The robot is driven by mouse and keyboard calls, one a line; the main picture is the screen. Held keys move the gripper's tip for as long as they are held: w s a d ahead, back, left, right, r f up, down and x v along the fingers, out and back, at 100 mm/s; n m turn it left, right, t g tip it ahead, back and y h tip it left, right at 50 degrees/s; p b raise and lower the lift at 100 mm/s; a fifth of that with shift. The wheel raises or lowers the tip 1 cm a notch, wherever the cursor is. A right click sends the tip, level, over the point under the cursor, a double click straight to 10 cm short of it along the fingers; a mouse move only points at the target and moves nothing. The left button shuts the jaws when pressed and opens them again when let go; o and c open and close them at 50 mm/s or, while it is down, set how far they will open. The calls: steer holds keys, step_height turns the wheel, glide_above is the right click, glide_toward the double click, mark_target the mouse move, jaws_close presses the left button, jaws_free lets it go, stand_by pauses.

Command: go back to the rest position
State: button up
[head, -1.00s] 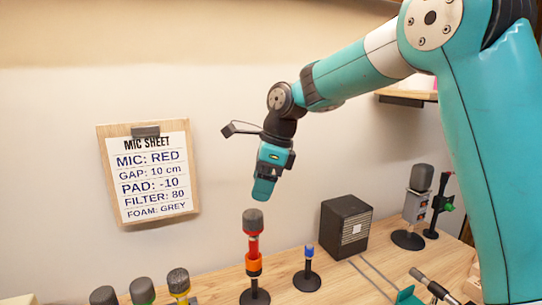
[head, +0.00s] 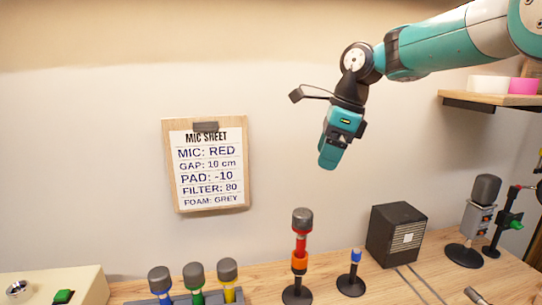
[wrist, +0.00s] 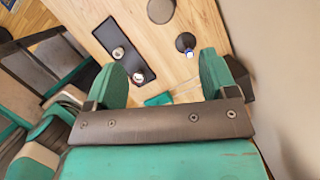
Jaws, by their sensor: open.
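My gripper (head: 332,150) hangs in the air above the table, in front of the wall and right of the mic sheet. It points down and is empty. In the wrist view its two teal fingers (wrist: 160,80) stand apart with nothing between them. Below it in the head view, a red microphone (head: 301,228) with a dark grey foam top stands upright in an orange clip on a black stand. The gripper is well clear of it.
The mic sheet (head: 207,165) hangs on the wall. Blue, green and yellow microphones (head: 194,280) stand in a row at front left. A short blue-topped stand (head: 352,272), a black speaker box (head: 396,235) and a grey microphone (head: 480,215) are right. A shelf (head: 490,100) juts out at upper right.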

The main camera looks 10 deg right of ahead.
steer(key=s+a+f+n, duration=0.3)
steer(key=s+n, duration=0.6)
steer(key=n, duration=0.1)
steer(key=s+a+f+n+g, duration=0.1)
steer(key=s+a+f+n, duration=0.2)
steer(key=s+n, duration=0.6)
steer(key=s+a+f+n+y+b, duration=0.1)
steer(key=s+a+f+n, duration=0.2)
steer(key=s+n, duration=0.7)
steer(key=shift+s+f+n, duration=0.15)
steer(key=shift+f+n, duration=0.15)
steer(key=shift+f, duration=0.2)
steer(key=shift+c, duration=0.4)
